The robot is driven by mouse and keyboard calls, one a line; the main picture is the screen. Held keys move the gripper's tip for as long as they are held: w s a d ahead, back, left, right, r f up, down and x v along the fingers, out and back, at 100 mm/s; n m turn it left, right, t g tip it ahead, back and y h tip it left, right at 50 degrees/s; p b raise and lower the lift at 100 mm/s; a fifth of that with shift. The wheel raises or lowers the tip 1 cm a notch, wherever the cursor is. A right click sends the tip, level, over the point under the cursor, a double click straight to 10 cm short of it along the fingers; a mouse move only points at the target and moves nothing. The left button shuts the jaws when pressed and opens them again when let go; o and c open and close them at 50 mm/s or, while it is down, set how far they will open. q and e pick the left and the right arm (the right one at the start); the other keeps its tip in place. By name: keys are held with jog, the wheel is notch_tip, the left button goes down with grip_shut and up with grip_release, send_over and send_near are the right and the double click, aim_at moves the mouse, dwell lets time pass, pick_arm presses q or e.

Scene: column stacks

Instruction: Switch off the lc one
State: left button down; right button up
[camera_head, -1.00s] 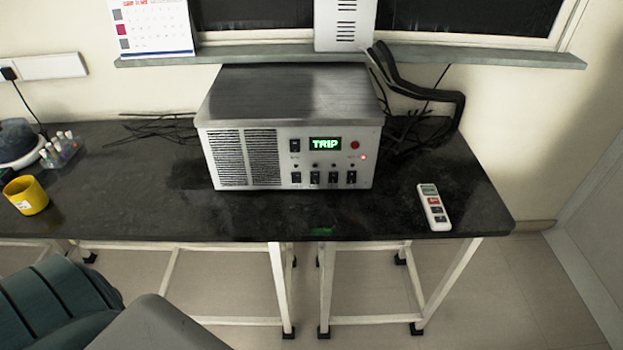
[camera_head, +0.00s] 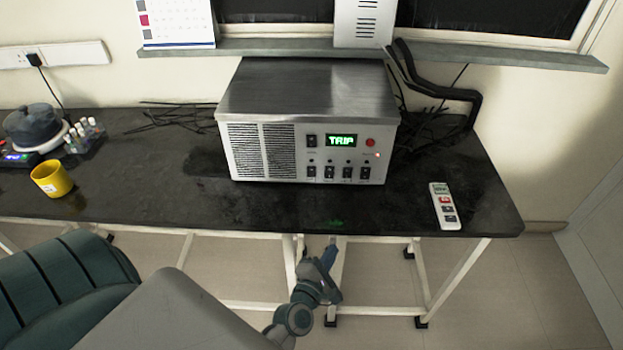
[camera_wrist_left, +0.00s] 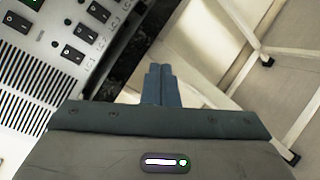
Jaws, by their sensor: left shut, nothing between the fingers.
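A metal box-shaped unit (camera_head: 310,92) stands on the dark bench, its lit green display (camera_head: 342,140) reading TRIP. Its front panel has a lower row of several black rocker switches (camera_head: 347,173), one more switch (camera_head: 311,141) left of the display, and a red button (camera_head: 370,142). My left gripper (camera_head: 331,247) is shut and empty, in front of and below the bench's front edge, apart from the panel. In the left wrist view its fingers (camera_wrist_left: 158,80) are together, with switches (camera_wrist_left: 86,33) to the upper left.
A white remote (camera_head: 444,206) lies on the bench (camera_head: 200,205) right of the unit. A yellow mug (camera_head: 51,179) and a rack of small bottles (camera_head: 84,134) are at the left. Black cables lie on both sides of the unit. The bench front before the panel is clear.

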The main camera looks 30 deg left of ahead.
aim_at(312, 171)
pick_arm(q)
jog(key=a+r+n+y, duration=0.2)
jog(key=r+n, duration=0.1)
jog(key=n, duration=0.2)
jog(key=a+r+n+y, duration=0.2)
jog(key=r+n+y, duration=0.1)
jog(key=n, duration=0.2)
jog(key=s+a+r+n+y, duration=0.1)
jog(key=a+r+n+y, duration=0.1)
jog(key=n, duration=0.4)
jog(key=shift+r+g+y, duration=0.3)
jog(key=shift+r+y, duration=0.3)
pick_arm(e)
jog(key=shift+s+a+r, duration=0.15)
jog(key=shift+a+r, duration=0.05)
jog(key=shift+a, duration=0.35)
